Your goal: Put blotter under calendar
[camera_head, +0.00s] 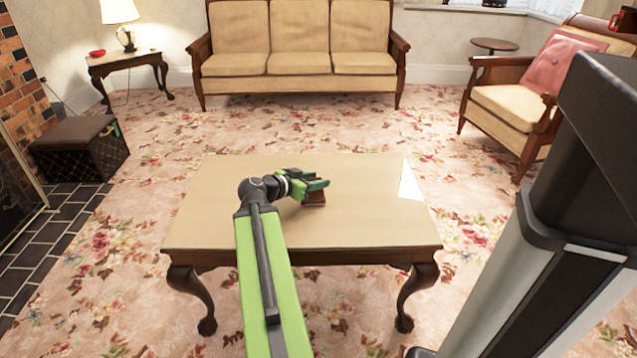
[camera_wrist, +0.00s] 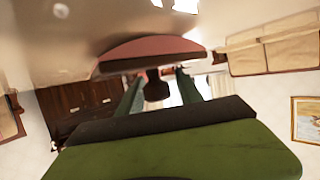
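The blotter (camera_head: 315,198) is a small brown piece on the coffee table, partly hidden by my gripper. In the wrist view, which looks upside down, the blotter (camera_wrist: 150,50) has a pinkish curved body and a dark knob. My gripper (camera_head: 318,183) is low over the table beside the blotter. In the wrist view its fingers (camera_wrist: 158,93) stand apart on either side of the knob, with gaps showing. A white flat piece (camera_head: 410,184) lies at the table's right edge and may be the calendar; I cannot tell for sure.
The wooden coffee table (camera_head: 365,225) is otherwise bare. A sofa (camera_head: 300,60) stands behind it, an armchair (camera_head: 515,105) at the right. A side table (camera_head: 125,62) with a lamp and a dark footstool (camera_head: 80,150) are at the left. Carpet surrounds the table.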

